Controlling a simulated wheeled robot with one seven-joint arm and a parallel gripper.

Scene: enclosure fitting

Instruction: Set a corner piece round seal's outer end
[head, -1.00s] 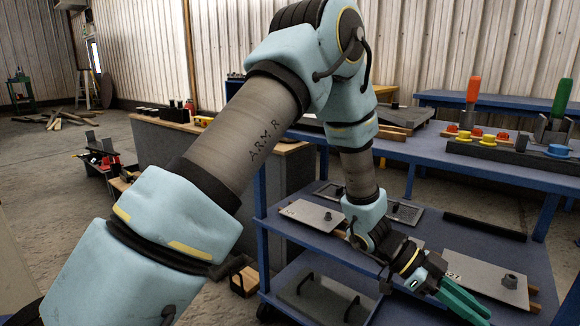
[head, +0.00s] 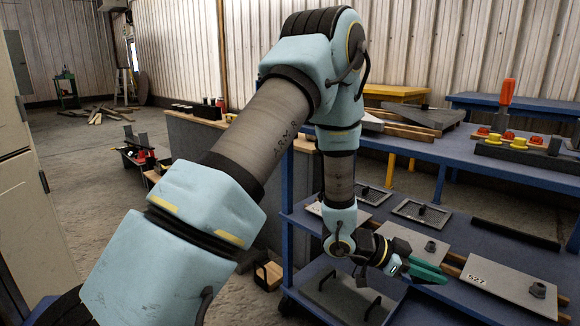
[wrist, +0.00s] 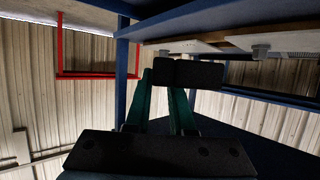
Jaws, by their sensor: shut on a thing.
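My gripper (head: 440,275) has green fingers and hangs at the front edge of the blue workbench's lower shelf, beside the metal plates. In the wrist view, my gripper (wrist: 172,95) is shut on a small dark block (wrist: 190,74) at the fingertips. I cannot tell whether this block is a corner piece. In the head view it cannot be made out. A long black strip (head: 515,233) lies at the back of the shelf; I cannot tell whether it is the seal. No seal end is clearly seen.
A grey plate marked 527 (head: 510,290) and another plate with a knob (head: 413,240) lie on the shelf. A framed panel (head: 422,212) lies behind. Red and yellow parts (head: 500,137) stand on the upper top. The wrist view shows a red frame (wrist: 59,45).

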